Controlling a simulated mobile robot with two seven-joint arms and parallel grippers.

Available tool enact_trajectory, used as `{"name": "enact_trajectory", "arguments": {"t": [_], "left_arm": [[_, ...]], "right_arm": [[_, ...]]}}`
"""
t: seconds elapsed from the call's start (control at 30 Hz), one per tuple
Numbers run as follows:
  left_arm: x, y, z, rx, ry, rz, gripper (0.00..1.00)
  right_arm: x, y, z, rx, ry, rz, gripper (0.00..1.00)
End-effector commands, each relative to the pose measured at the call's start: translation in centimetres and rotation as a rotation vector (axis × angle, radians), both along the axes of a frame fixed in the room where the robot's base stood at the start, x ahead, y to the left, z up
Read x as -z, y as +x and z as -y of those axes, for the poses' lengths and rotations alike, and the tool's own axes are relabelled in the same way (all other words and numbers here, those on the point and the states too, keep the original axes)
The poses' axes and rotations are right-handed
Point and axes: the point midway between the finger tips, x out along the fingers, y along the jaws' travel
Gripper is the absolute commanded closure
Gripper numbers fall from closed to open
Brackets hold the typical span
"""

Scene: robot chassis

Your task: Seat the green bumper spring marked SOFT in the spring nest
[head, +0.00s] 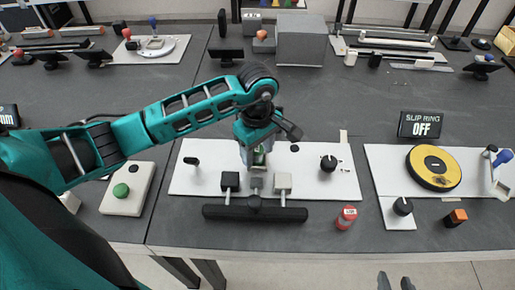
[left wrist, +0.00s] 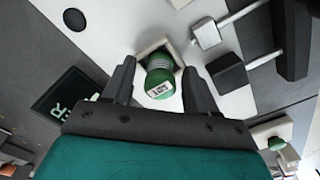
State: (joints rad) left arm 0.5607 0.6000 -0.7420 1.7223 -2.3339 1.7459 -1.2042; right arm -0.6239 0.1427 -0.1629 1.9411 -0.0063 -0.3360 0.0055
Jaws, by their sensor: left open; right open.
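The green spring (left wrist: 160,76) has a white label reading SOFT on its end. In the left wrist view it stands at the square pale spring nest (left wrist: 149,46), its far end within the frame; I cannot tell how deep it sits. My left gripper (left wrist: 157,70) is open, with one finger on each side of the spring and visible gaps. In the head view the spring (head: 259,157) is partly hidden under my left gripper (head: 257,165), over the middle white plate.
A black bar (head: 225,213) with dark and pale blocks lies just in front of the nest. A red labelled cylinder (head: 347,217) stands to its right. A black knob (head: 328,163) is on the same white plate (head: 208,180). A yellow disc (head: 433,167) lies further right.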

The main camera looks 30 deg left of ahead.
Motion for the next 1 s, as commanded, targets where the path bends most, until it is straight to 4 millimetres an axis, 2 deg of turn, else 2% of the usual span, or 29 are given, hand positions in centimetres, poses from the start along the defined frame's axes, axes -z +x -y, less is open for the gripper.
{"name": "enact_trajectory", "arguments": {"t": [0.17, 0.5, 0.63, 0.8, 1.0], "left_arm": [[-1.2, 0.1, 0.0, 0.000, 0.000, 0.004, 0.42], [-8.3, 0.1, 0.0, 0.001, 0.001, 0.006, 0.42], [-10.5, 0.1, 0.0, 0.001, 0.001, 0.004, 0.42], [-12.0, 0.0, 0.0, 0.000, 0.001, 0.001, 0.42], [-12.3, 0.0, 0.0, 0.000, 0.000, -0.001, 0.42]], "right_arm": [[-0.4, 0.0, 0.0, 0.000, 0.000, 0.001, 0.57], [-0.4, 0.0, 0.0, 0.000, 0.000, 0.000, 0.57], [-0.4, 0.0, 0.0, 0.000, 0.000, 0.000, 0.57], [-0.4, 0.0, 0.0, 0.000, 0.000, -0.001, 0.57], [-0.4, 0.0, 0.0, 0.000, 0.000, -0.001, 0.57]]}}
